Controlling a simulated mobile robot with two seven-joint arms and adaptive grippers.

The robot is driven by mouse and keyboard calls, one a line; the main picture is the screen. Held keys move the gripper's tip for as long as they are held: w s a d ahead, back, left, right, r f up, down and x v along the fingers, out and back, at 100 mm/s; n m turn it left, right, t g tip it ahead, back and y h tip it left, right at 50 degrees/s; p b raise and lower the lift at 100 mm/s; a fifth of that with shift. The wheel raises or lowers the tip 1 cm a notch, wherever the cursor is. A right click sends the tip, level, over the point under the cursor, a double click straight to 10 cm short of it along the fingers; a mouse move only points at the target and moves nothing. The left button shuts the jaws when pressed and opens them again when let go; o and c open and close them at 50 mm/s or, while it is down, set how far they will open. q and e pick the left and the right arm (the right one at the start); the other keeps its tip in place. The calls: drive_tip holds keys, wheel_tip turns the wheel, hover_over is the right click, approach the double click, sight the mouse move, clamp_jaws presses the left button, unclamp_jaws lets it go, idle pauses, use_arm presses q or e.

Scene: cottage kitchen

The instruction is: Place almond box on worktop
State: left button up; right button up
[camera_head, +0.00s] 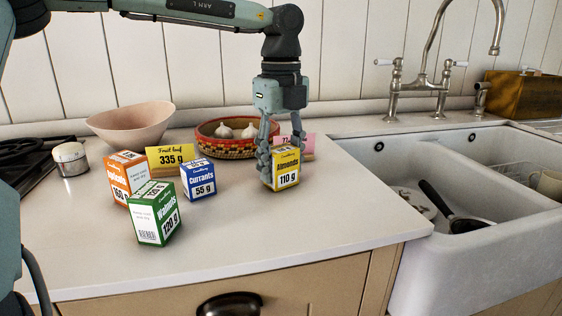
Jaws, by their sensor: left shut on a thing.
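The almond box (287,170), yellow and white and marked 110 g, is upright at the worktop (250,235), right of the other boxes. Its base appears to touch the worktop or be very close to it. My left gripper (279,150) comes down from above and is shut on the almond box, with its fingers around the upper part. The fingers hide part of the box's top and left side. My right gripper is not in view.
Blue currants box (198,181), green walnuts box (155,215) and an orange box (117,178) stand to the left. Behind are a yellow card (171,157), pink bowl (131,125), garlic basket (213,149) and pink card (308,145). The sink (470,245) lies right.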

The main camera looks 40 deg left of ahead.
sight(281, 148)
use_arm(q)
drive_tip(key=o, duration=1.2)
drive_tip(key=shift+r, duration=0.1)
wheel_tip(281, 148, up, 12)
